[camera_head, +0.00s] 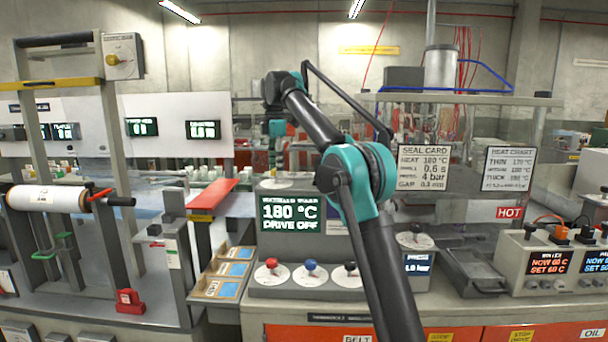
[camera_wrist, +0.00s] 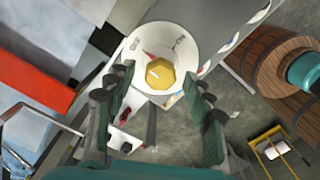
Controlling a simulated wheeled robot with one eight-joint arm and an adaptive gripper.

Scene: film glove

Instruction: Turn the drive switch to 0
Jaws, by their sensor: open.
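A yellow knob (camera_wrist: 160,73) stands on a round white dial plate (camera_wrist: 183,40) in the wrist view. A red mark shows at the knob's upper left, and small dark labels on the plate are hard to read. The plate (camera_head: 275,184) seems to lie on top of the grey console in the head view. My gripper (camera_wrist: 160,92) is open, its two fingers on either side of the knob; I cannot tell whether they touch it. In the head view my gripper (camera_head: 276,160) points down above the console. The console display (camera_head: 290,212) reads 180 °C, DRIVE OFF.
Red, blue and black knobs (camera_head: 311,272) sit on the console's front. A red slab (camera_head: 212,194) lies to its left, with a cardboard tray (camera_head: 222,280) below. Another yellow knob (camera_head: 113,60) is on a box at upper left. Sign cards (camera_head: 424,166) stand to the right.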

